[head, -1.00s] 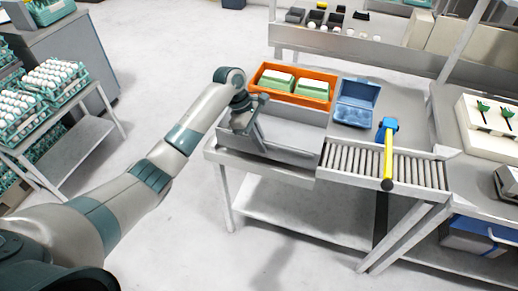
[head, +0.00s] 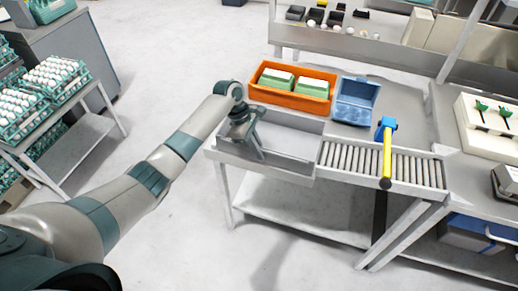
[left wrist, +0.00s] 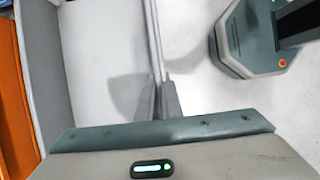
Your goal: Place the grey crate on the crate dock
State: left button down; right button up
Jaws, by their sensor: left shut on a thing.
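The grey crate (head: 290,171) is an open, empty box at the left end of the table, left of the rollers. My left gripper (head: 250,146) reaches down at its near left part. In the left wrist view, the fingers (left wrist: 160,104) are shut on a thin upright wall of the grey crate (left wrist: 153,45). The crate's pale inside lies to the left of that wall. I cannot tell whether the crate's bottom touches the surface under it. No separate crate dock can be made out. My right gripper is not in view.
An orange crate (head: 290,101) with green cartons stands just behind the grey crate. A blue open carton (head: 356,101) is beside it. A roller track (head: 345,163) with a yellow-and-blue bar (head: 387,155) adjoins on the right. Egg racks (head: 50,140) stand left; the floor between is clear.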

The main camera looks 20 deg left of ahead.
pick_arm(q)
jog(key=c, duration=1.9)
grip_release()
jog(key=shift+c, duration=0.2)
jog(key=b+v, duration=0.2)
jog(key=v, duration=1)
